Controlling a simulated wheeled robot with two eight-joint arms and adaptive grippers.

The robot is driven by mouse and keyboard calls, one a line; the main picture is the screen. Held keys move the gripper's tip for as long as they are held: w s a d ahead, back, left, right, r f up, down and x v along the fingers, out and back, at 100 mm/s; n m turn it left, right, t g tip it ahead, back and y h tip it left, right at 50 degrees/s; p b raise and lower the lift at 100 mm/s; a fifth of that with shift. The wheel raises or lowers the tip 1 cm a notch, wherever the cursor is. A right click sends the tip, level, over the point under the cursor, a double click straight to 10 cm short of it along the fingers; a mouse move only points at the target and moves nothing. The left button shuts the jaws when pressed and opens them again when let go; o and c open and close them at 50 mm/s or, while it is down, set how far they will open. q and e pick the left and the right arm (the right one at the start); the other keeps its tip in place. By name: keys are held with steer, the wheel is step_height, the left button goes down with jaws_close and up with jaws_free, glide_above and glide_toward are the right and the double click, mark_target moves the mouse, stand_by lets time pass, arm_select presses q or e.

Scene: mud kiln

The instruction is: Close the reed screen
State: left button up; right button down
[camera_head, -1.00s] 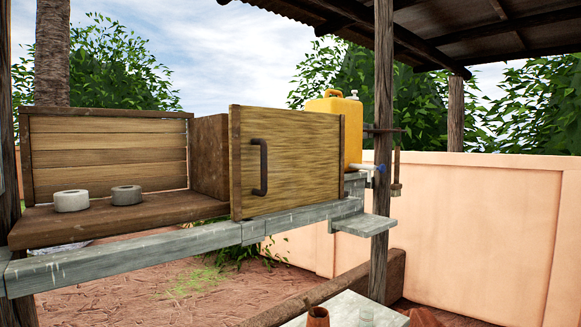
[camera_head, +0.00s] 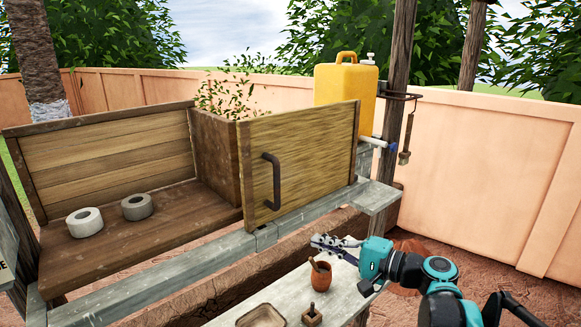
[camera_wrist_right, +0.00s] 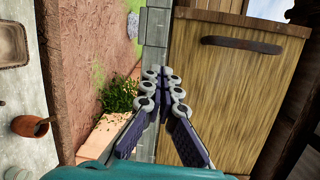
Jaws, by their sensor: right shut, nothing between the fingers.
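The reed screen (camera_head: 315,150) is a tan panel with a dark curved handle (camera_head: 271,182) near its left edge. It stands at the right of the wooden box (camera_head: 130,235), whose left part is open. The screen also shows in the right wrist view (camera_wrist_right: 215,110), turned sideways, with its handle (camera_wrist_right: 242,45) at the top. My right gripper (camera_head: 316,242) is below and right of the handle, apart from it, with its fingers shut and empty. In the right wrist view its fingertips (camera_wrist_right: 163,76) come together beside the screen's edge. My left gripper is not in view.
Two grey rings (camera_head: 85,222) (camera_head: 137,207) sit in the open part. A yellow jerrycan (camera_head: 344,92) stands behind the screen. A post (camera_head: 399,70) rises at the right. A lower bench (camera_head: 345,292) below holds a clay pot (camera_head: 321,275) and a shallow tray (camera_head: 262,316).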

mark_target(272, 200)
step_height(272, 200, up, 5)
steer(key=w+d+t+y+p, duration=0.1)
steer(key=w+d, duration=0.1)
steer(key=w, duration=0.1)
steer(key=shift+m, duration=0.4)
steer(key=p+x, duration=0.1)
steer(key=x, duration=0.8)
steer(key=shift+s+a+r+p, duration=0.15)
steer(key=shift+p, duration=0.2)
steer(key=a, duration=0.1)
steer(key=s+a+p, duration=0.1)
steer(key=shift+s+a+r, duration=0.45)
steer(key=shift+s+a, duration=0.2)
steer(key=shift+s, duration=0.1)
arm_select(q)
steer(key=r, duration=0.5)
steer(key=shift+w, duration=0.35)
arm_select(e)
steer(key=shift+w, duration=0.15)
